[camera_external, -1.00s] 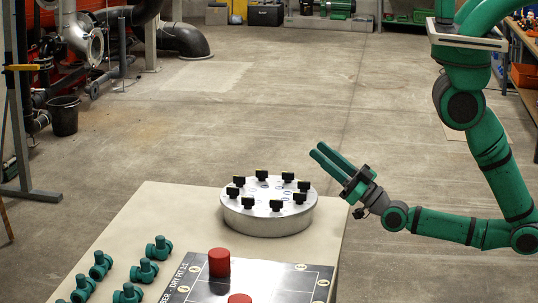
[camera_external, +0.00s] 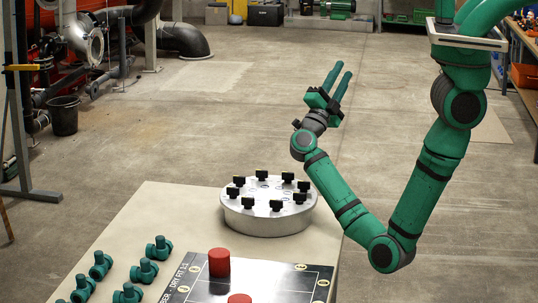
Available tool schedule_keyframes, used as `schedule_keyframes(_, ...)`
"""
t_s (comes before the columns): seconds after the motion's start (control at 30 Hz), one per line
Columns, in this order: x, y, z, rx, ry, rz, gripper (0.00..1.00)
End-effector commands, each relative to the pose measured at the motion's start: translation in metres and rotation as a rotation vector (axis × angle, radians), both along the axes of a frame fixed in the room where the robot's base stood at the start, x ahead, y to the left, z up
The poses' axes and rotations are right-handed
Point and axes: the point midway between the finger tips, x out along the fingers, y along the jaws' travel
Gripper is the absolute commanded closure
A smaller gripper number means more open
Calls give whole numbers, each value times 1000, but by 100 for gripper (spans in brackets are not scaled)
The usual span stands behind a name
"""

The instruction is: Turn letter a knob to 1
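A round silver drum (camera_external: 268,219) stands near the back right of the table. Several black knobs stand in a ring on its top, among them a front knob (camera_external: 276,206) and a back knob (camera_external: 262,174). The letters and numbers are too small to read, so I cannot tell which knob is a or how it is set. My gripper (camera_external: 340,76) is up in the air behind and to the right of the drum, pointing up and away from it. Its two green fingers are apart with nothing between them.
Several green valve-like fittings (camera_external: 144,270) lie at the left. A black bucket (camera_external: 63,115) stands on the floor.

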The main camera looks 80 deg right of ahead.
Motion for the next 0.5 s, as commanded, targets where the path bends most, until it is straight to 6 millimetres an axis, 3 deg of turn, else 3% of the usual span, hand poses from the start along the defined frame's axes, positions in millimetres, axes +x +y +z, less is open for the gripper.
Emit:
schedule_keyframes(0.23, -6, -36, -29, 283, -242, -126, 72)
schedule_keyframes(0.5, 15, -47, -85, 655, -460, -206, 72)
